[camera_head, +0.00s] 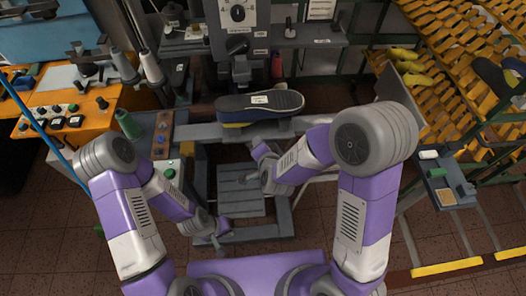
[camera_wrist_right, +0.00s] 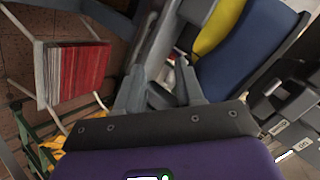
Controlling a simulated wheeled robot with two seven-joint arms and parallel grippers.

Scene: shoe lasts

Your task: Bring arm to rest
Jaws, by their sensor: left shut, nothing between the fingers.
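My left gripper (camera_head: 217,242) hangs low in the head view, beside the lower left of a grey slatted platform. It is shut and empty. My right arm comes in from the right and folds inward. Its purple hand (camera_head: 262,150) is just below the dark blue shoe last (camera_head: 260,106), with its fingers hidden in that view. In the right wrist view the right gripper (camera_wrist_right: 160,66) has its fingers apart with no object seen held. The blue and yellow last (camera_wrist_right: 240,55) shows beyond it, apart from the fingers.
A grey machine (camera_head: 238,40) stands behind the last. An orange control panel (camera_head: 70,115) is at left. A rack of yellow slats (camera_head: 450,70) holds yellow lasts at right. The slatted platform (camera_head: 240,190) lies between my arms. Tiled floor is open at lower left.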

